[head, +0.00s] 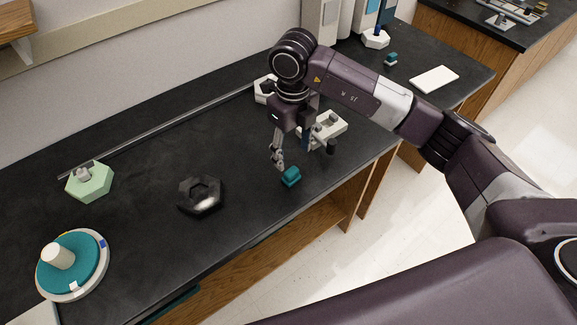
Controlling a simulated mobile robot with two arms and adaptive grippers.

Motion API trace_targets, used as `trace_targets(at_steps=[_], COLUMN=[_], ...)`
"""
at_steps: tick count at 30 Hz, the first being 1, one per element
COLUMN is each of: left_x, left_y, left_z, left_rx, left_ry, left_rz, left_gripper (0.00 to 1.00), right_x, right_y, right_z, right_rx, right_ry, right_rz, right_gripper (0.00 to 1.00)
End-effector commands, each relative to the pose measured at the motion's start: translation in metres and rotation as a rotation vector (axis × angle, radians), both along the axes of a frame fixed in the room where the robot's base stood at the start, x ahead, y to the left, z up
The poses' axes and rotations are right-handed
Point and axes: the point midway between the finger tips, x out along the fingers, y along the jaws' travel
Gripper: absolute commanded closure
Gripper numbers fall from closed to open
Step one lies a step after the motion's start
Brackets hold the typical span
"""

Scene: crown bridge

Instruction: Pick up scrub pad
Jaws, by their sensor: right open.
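A small teal block (291,177), which looks like the scrub pad, lies on the black bench top near its front edge in the head view. My right gripper (304,154) hangs above and just behind it, pointing down. Its fingers are spread apart with nothing visible between them. One finger is close to the block's upper left; I cannot tell whether it touches. Another small teal piece (390,59) sits farther back on the bench. My left gripper is out of view.
A white holder (326,126) stands behind my right gripper. A black hexagonal piece (201,196) lies to the left, with a pale green hexagonal block (89,181) and a round teal-topped base (73,265) farther left. A white pad (434,79) lies at back right.

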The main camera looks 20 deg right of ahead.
Motion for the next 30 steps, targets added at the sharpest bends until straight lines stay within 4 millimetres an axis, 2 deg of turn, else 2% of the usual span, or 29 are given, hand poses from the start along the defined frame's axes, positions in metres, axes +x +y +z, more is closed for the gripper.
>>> trace_targets(at_steps=[6, 9, 12, 15, 19, 23, 30], left_x=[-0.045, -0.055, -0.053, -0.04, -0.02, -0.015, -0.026], left_y=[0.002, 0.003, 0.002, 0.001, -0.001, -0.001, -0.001], left_z=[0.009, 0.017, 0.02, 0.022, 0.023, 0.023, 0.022], left_rx=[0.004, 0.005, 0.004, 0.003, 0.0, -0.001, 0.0], left_ry=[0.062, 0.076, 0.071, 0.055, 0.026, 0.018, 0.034], left_rz=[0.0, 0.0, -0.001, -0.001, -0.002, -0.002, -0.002], left_gripper=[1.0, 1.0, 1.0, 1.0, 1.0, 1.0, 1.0], right_x=[-0.004, -0.007, -0.007, -0.007, -0.006, -0.006, -0.006], right_y=[0.004, 0.008, 0.008, 0.009, 0.008, 0.008, 0.008], right_z=[-0.024, -0.039, -0.054, -0.064, -0.067, -0.067, -0.067], right_rx=[0.004, 0.004, 0.005, 0.005, 0.005, 0.005, 0.006], right_ry=[0.005, 0.006, 0.004, 0.003, 0.0, 0.0, 0.001], right_rz=[0.003, 0.003, 0.002, 0.003, 0.004, 0.004, 0.004], right_gripper=[0.46, 0.46, 0.46, 0.46, 0.46, 0.46, 0.73])
